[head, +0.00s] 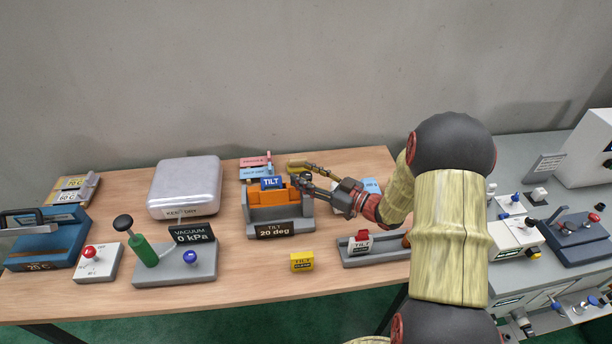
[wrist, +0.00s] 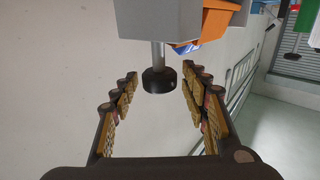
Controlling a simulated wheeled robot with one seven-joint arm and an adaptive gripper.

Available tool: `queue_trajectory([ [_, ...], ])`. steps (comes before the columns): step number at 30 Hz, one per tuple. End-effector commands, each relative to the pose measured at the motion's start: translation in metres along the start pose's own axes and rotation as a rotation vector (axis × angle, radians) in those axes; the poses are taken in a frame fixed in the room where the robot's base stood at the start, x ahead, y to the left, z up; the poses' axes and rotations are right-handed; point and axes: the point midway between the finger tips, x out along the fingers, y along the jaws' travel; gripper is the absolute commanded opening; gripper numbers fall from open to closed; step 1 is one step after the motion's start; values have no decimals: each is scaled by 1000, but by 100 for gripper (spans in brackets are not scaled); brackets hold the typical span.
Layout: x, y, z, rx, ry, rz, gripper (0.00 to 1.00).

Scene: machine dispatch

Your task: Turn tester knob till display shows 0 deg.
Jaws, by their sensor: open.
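The tilt tester (head: 256,215) stands on the wooden table, a grey unit with an orange cradle (head: 277,196) and a blue TILT block on top. Its front display (head: 274,230) reads "TILT 20 deg". In the wrist view the black knob (wrist: 159,82) sits on the end of a metal shaft coming out of the grey housing (wrist: 158,20). My gripper (wrist: 158,88) is open, with a padded finger on each side of the knob and a gap to both. In the head view my gripper (head: 306,185) is at the tester's right side, and the knob is hard to make out there.
A vacuum tester (head: 175,268) with a green pump and a silver case (head: 184,187) stand to the left. A yellow TILT block (head: 301,262) lies in front. A grey tray (head: 375,257) with a red-topped block is at right, near my arm. Coloured blocks sit behind the tester.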

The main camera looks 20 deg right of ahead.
Motion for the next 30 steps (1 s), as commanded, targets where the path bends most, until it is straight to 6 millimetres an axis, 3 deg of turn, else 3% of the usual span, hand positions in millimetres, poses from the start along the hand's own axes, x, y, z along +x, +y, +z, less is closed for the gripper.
queue_trajectory([
  [5,0,0,0,0,0,0,44],
  [27,0,0,0,0,0,1,3],
  [30,0,0,0,0,0,3,3],
])
